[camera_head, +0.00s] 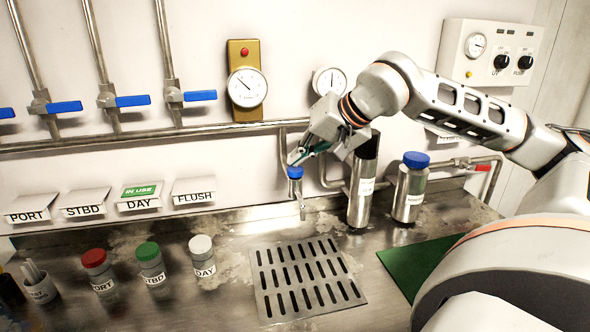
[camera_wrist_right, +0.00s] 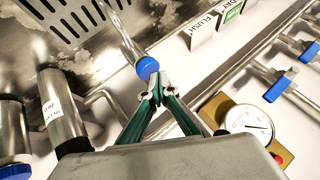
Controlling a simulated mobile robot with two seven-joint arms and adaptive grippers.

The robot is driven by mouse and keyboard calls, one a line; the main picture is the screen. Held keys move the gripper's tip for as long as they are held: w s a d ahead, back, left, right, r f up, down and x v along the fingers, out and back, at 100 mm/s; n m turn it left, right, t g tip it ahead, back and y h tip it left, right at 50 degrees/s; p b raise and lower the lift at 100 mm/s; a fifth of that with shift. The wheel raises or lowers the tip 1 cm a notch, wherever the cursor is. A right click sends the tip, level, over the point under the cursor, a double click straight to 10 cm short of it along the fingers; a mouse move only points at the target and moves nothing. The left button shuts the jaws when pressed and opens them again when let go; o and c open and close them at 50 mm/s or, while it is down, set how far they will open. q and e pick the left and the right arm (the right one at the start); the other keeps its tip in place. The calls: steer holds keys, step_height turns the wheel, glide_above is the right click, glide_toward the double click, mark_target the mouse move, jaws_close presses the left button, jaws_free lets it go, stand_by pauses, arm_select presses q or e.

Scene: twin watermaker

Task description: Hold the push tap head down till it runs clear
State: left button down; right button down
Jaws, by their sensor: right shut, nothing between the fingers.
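The push tap head (camera_head: 295,172) is a blue cap on a slim metal tap whose spout (camera_head: 301,208) points down behind the drain grate. It also shows in the right wrist view (camera_wrist_right: 147,68), just beyond my fingertips. My right gripper (camera_head: 298,158) is shut and empty, with its green fingers right above the blue head. In the wrist view its fingertips (camera_wrist_right: 158,88) meet close to the head's edge; I cannot tell whether they touch it. No clear stream of water shows under the spout. My left gripper is out of view.
A slotted drain grate (camera_head: 305,280) lies in the metal counter. A steel cylinder (camera_head: 362,190) and a blue-capped bottle (camera_head: 410,190) stand right of the tap. Bottles with red (camera_head: 94,258), green (camera_head: 148,251) and white (camera_head: 200,244) caps stand left. Pipes run along the wall.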

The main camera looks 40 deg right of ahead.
mark_target(298, 169)
steer(key=shift+f+b, duration=0.5)
steer(key=shift+f, duration=0.1)
stand_by(1.5)
steer(key=shift+r, duration=0.1)
stand_by(2.0)
steer(key=shift+r+p, duration=0.9)
steer(key=shift+p, duration=0.35)
steer(key=shift+r, duration=0.1)
step_height(298, 169, up, 5)
steer(key=p, duration=0.5)
steer(key=shift+p, duration=0.3)
